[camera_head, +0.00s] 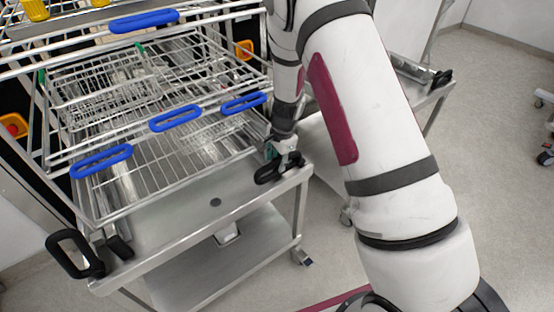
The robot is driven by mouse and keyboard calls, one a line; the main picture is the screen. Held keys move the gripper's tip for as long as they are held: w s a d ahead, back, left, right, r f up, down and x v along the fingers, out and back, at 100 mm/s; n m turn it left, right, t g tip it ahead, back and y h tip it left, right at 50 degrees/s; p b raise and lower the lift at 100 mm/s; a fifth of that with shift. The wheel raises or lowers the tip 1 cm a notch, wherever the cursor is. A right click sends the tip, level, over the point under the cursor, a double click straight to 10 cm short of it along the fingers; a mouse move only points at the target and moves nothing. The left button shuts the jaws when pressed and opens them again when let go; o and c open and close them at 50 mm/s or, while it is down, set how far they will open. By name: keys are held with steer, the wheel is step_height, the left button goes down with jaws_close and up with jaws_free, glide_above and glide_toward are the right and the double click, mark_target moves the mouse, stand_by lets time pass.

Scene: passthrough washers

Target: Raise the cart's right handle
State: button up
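The steel cart (165,247) stands in front of the rack in the head view, its front edge towards me. Its black right handle (268,172) is at the front right corner and looks low, near the level of the cart top. My gripper (279,156) is at this handle, close above it or touching it. The fingers are small, dark and partly mixed with the handle, so I cannot tell whether they are shut on it. The black left handle (72,254) stands up as a loop at the front left corner.
Wire racks (120,85) with blue grips (175,118) sit behind and over the cart. A second steel cart (412,98) stands at the right, behind my arm.

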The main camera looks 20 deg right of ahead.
jaws_close()
stand_by(0.3)
